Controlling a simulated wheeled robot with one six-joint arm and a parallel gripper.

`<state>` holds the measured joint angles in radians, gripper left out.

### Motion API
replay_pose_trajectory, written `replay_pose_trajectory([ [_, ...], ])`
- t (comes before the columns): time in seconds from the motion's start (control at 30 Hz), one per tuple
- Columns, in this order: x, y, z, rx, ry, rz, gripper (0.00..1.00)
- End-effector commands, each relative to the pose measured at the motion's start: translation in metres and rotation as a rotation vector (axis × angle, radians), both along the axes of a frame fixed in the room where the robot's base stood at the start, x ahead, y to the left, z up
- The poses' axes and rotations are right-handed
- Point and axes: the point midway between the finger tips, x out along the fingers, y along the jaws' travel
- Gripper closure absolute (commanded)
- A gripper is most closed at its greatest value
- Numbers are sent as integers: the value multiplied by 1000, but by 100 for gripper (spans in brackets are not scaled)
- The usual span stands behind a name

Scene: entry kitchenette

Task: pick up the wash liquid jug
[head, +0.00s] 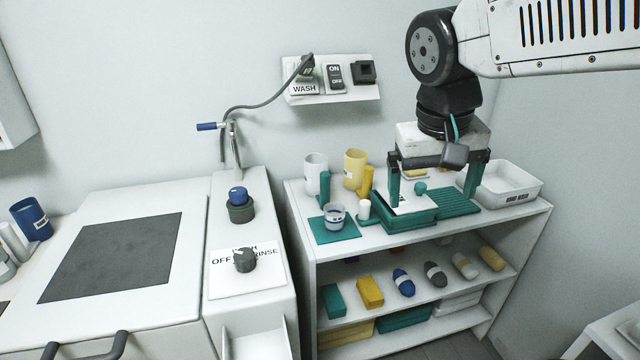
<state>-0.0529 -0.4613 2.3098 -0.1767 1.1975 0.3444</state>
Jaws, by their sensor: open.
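Two jugs stand at the back left of the shelf unit's top. One is a white jug (314,166) with a teal handle, the other a yellow jug (355,164) with a yellow handle. No readable label shows on either, so I cannot tell which holds wash liquid. My gripper (432,192) points down, to the right of both jugs, over a teal tray. Its two teal fingers are wide apart and nothing is visibly held between them. The jugs' lower parts are partly hidden by their handles.
A small clear cup (334,214) stands on a teal mat (325,235) in front of the jugs, beside a small white bottle (364,209). The teal tray (410,221), a ribbed teal mat (450,202) and a white bin (515,185) fill the right side. A counter (226,190) adjoins on the left.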

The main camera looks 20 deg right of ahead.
Motion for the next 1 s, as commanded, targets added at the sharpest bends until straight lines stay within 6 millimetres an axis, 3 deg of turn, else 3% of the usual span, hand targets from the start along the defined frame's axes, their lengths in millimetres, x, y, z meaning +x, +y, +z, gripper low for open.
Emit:
replay_pose_trajectory([
  [0.03,30,0,4,-29,-4,-41,3],
  [0.2,126,2,11,-123,-63,-201,3],
  [0.37,217,11,0,-199,-148,-343,3],
  [0.57,327,33,-39,-269,-287,-501,3],
  [0.7,396,54,-80,-296,-398,-595,3],
  [0.83,444,74,-119,-303,-494,-664,3],
  [1.0,477,91,-151,-297,-575,-716,3],
])
